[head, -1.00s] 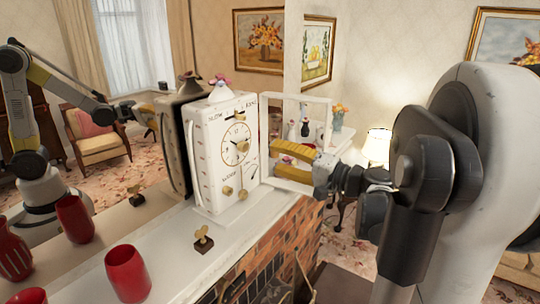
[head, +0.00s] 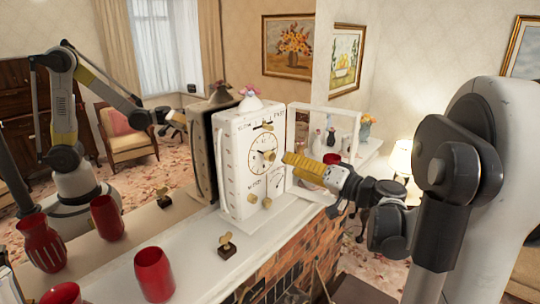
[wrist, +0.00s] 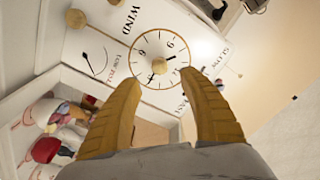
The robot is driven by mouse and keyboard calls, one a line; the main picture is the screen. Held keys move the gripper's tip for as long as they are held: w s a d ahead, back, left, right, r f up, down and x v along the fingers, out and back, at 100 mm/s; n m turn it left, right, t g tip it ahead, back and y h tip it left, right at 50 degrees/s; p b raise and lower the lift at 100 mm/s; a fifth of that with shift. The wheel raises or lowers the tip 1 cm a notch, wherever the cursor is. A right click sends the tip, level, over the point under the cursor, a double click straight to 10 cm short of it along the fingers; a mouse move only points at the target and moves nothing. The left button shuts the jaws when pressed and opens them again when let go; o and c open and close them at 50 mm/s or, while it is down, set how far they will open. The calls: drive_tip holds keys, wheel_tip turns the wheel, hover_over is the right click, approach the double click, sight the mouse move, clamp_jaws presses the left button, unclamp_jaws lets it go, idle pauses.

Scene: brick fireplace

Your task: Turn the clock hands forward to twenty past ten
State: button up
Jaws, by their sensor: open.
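The white clock (head: 238,190) stands upright on the mantel, its round dial (head: 262,156) facing my gripper. A white framed door (head: 345,120) stands open at its right. In the wrist view the dial (wrist: 145,50) appears rotated, with a brass knob (wrist: 159,67) at its centre. Dark hands show, but their exact reading is hard to tell. My gripper (head: 287,160) is open and empty in front of the dial. In the wrist view its yellow fingers (wrist: 163,82) are apart, with their tips either side below the centre knob. I cannot tell whether they touch the dial.
The white mantel (head: 195,250) holds red vases (head: 154,274) and a small brass key-shaped piece (head: 227,246). A mirror behind reflects the clock and my arm. More brass knobs (head: 252,199) project from the clock's lower front. The open door frame is close beside my gripper.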

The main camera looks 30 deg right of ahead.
sight(273, 157)
drive_tip(key=x, duration=0.8)
drive_tip(key=shift+w+a+f+p, duration=0.1)
drive_tip(key=shift+w+p, duration=0.2)
drive_tip(key=shift+c, duration=0.6)
clamp_jaws()
